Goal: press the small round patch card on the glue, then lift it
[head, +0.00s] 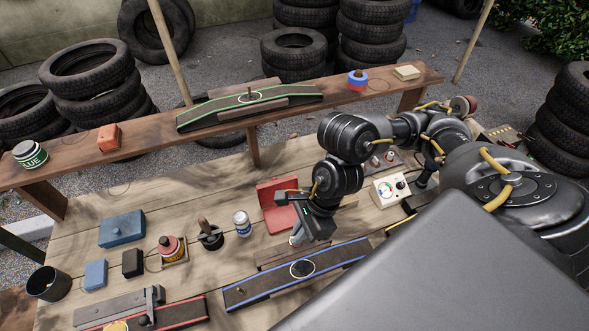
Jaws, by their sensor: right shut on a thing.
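A blue-edged rubber strip (262,284) lies on the bench, with a dark round spot (302,268) inside a pale ring, which looks like the glue area. My right gripper (300,228) is above and behind this strip, in front of the open red case. It is shut on a small pale grey-blue thing (296,239), mostly hidden by the fingers; I cannot tell if it is the round patch card. The held thing is apart from the dark spot. A green-edged strip (206,112) on the raised shelf has a ringed spot with a small peg. My left gripper is not in view.
Around my right gripper stand the red case (277,206), a white jar (242,224) and a dial box (390,188). A red-yellow can (172,248), a blue box (122,229) and a red-edged strip (180,314) are at left. The shelf (345,92) runs behind.

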